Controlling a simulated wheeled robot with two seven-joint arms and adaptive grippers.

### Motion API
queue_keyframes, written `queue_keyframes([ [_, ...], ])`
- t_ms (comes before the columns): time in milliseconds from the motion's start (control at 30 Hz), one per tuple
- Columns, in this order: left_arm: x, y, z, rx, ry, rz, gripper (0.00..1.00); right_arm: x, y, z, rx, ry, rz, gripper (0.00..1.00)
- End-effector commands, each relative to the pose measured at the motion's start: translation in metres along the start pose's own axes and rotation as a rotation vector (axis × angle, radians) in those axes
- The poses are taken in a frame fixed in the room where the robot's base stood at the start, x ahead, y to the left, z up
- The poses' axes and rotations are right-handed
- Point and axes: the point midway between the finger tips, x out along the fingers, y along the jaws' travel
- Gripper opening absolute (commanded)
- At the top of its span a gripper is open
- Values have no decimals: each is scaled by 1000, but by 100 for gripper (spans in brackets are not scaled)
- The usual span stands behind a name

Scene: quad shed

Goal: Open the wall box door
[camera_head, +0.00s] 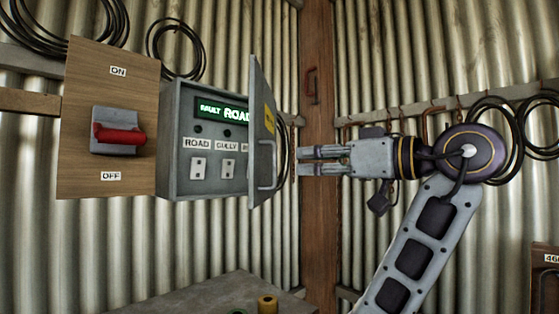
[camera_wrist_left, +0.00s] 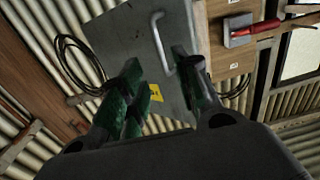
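The grey wall box (camera_head: 180,140) hangs in the left half of the head view. Its door (camera_head: 261,115) stands swung out from the right side, seen nearly edge-on. The lit display and the switches inside show; the door hides the last label partly. A bar handle (camera_head: 274,165) is on the door's outer face. My left gripper (camera_head: 305,161) is open and empty, to the right of the door and apart from it, fingers towards it. In the left wrist view the door (camera_wrist_left: 130,40) and handle (camera_wrist_left: 161,42) show beyond the spread fingers (camera_wrist_left: 165,85). My right gripper is not in view.
A wooden board with a red-handled ON/OFF switch (camera_head: 118,138) is just left of the box. A wooden post (camera_head: 319,220) stands behind my fingers. Cable coils hang on the corrugated walls. A grey surface with tape rolls (camera_head: 267,304) is below.

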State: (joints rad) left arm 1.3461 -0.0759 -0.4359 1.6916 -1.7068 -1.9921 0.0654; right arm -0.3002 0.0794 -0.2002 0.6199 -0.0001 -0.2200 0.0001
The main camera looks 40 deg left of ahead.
Motion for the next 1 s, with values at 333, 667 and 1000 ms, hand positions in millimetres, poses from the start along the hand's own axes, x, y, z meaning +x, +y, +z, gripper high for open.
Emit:
queue_keyframes([
  [333,38,0,-1,0,0,-3,32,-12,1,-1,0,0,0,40],
  [667,73,0,-1,-1,0,-3,32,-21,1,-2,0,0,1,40],
  [1000,90,0,0,0,0,0,32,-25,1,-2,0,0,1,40],
])
